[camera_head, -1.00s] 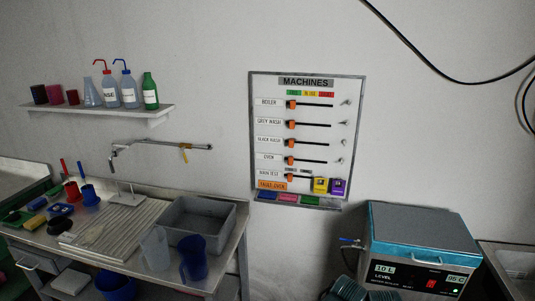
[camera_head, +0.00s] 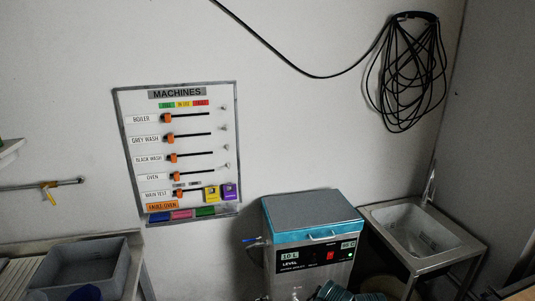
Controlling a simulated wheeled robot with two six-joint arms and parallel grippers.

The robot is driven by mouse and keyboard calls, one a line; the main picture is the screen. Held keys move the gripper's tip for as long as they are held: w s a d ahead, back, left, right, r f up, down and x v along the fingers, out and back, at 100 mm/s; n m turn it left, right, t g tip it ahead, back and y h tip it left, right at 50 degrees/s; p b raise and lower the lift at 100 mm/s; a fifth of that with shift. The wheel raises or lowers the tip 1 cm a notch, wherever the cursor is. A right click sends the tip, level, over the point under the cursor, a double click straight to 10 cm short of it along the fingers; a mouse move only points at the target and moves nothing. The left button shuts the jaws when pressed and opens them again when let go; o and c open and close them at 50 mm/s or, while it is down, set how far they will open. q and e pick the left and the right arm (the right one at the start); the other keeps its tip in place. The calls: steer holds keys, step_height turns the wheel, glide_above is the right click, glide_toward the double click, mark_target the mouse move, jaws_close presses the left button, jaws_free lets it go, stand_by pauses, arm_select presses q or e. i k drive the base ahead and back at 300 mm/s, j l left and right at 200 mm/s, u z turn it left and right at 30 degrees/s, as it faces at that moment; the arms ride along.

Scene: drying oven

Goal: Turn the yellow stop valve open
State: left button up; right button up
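A yellow stop valve handle (camera_head: 48,191) sits on a thin metal pipe (camera_head: 68,183) that runs along the wall at the left of the head view. The handle hangs downward, slanting away from the pipe. The pipe's left part runs out of the picture. Neither of my grippers shows in the view.
A bench with a grey tub (camera_head: 120,268) stands below the pipe. A machines board (camera_head: 222,140) hangs on the wall. A water boiler (camera_head: 314,212) with a blue-handled tap (camera_head: 250,240) stands right of centre. A sink (camera_head: 418,232) and coiled black cable (camera_head: 408,75) are at the right.

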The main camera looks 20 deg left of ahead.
mark_target(45, 189)
steer(key=k+j, duration=0.2)
steer(key=j, duration=0.5)
steer(key=k+j, duration=0.25)
steer(key=j, duration=0.45)
steer(key=k+j, duration=0.2)
steer(key=j, duration=0.5)
steer(key=k+j, duration=0.25)
steer(key=j, duration=0.45)
steer(key=k+j, duration=0.2)
steer(key=j, duration=0.5)
steer(key=k+j, duration=0.25)
steer(key=j, duration=0.45)
steer(key=k+j, duration=0.2)
steer(key=j, duration=0.5)
steer(key=k+j, duration=0.25)
steer(key=j, duration=0.45)
